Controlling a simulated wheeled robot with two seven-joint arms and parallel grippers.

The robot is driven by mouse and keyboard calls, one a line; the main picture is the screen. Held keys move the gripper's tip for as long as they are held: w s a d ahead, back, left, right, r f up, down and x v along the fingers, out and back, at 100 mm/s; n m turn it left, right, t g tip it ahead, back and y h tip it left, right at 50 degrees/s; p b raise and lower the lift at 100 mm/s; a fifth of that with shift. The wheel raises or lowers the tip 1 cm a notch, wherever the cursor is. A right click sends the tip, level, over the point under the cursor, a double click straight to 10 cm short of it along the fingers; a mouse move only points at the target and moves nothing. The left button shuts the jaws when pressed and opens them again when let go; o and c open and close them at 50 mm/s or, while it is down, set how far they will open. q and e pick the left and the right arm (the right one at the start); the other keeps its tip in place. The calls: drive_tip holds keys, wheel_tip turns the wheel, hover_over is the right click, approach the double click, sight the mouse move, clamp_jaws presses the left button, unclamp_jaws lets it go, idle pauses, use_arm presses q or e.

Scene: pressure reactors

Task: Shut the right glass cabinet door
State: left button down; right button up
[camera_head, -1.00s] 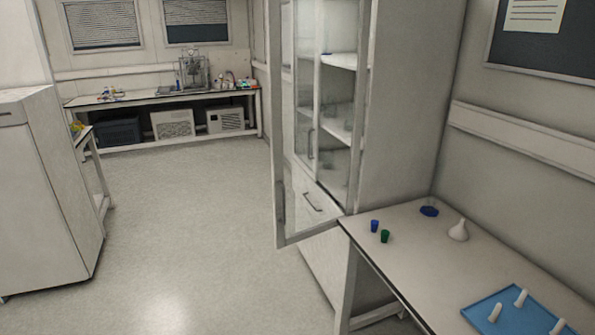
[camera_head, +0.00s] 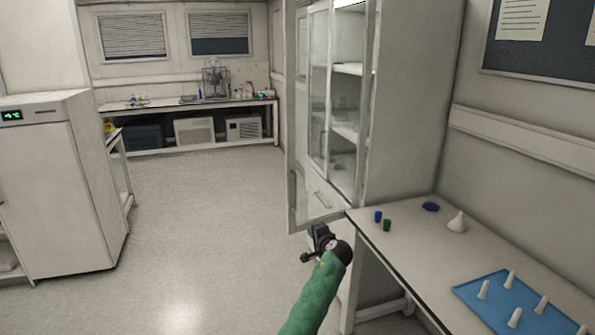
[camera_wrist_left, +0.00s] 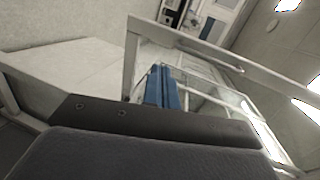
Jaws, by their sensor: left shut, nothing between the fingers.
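The right glass cabinet door (camera_head: 290,135) stands wide open, swung out from the tall white cabinet (camera_head: 412,110). Its pale frame, glass and a handle near its free edge (camera_head: 294,190) show in the head view. My left gripper (camera_head: 312,232) is at the door's lower edge in the head view, shut and empty; whether it touches the door cannot be told. In the left wrist view its blue fingers (camera_wrist_left: 163,88) lie together, with the pale door frame (camera_wrist_left: 150,32) running across beyond them. My right gripper is out of view.
A white table (camera_head: 400,248) stands right of the door, with small blue and green cups (camera_head: 387,225), a white flask (camera_head: 457,223) and a blue tray (camera_head: 470,290). Open floor (camera_head: 210,220) lies to the left. A white appliance (camera_head: 65,190) stands at far left.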

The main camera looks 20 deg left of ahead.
use_arm(q)
drive_tip(key=w+r+t+y, duration=0.1)
drive_tip(key=w+r+y, duration=0.25)
drive_tip(key=r, duration=1.45)
drive_tip(key=p, duration=0.6)
approach(293, 165)
drive_tip(key=x, duration=0.5)
drive_tip(key=shift+w+a+r, duration=0.15)
drive_tip(key=shift+w+r, duration=0.1)
drive_tip(key=shift+w, duration=0.1)
drive_tip(key=shift+w+a+f, duration=0.15)
drive_tip(key=shift+w+a, duration=0.25)
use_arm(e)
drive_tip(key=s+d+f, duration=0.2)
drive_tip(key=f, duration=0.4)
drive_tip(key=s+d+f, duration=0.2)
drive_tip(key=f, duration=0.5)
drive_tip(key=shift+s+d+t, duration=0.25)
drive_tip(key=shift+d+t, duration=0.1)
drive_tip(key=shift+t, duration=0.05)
use_arm(q)
drive_tip(key=shift+a, duration=0.15)
